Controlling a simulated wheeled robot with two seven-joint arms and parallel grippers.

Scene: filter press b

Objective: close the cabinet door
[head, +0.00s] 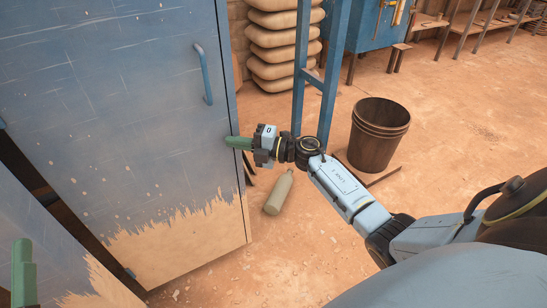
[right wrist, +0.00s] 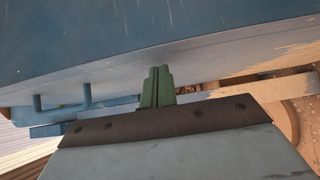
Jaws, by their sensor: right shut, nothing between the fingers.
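The cabinet door (head: 130,120) is a large blue panel with worn, bare patches along its bottom, filling the left of the head view. Its bar handle (head: 204,75) is near its right edge. A dark gap shows between the door and a blue panel (head: 50,250) at lower left. My right gripper (head: 238,143) is shut and empty at the door's right edge; I cannot tell whether it touches. In the right wrist view its green fingers (right wrist: 157,86) are together, pointing at the blue door (right wrist: 150,35). A green finger of my left gripper (head: 23,272) shows at lower left; its opening is unclear.
A bottle (head: 279,193) lies on the floor below my right gripper. A brown bucket (head: 377,135) stands right of a blue upright frame (head: 318,70). Stacked sacks (head: 284,40) are behind. Open dirt floor (head: 470,130) extends to the right.

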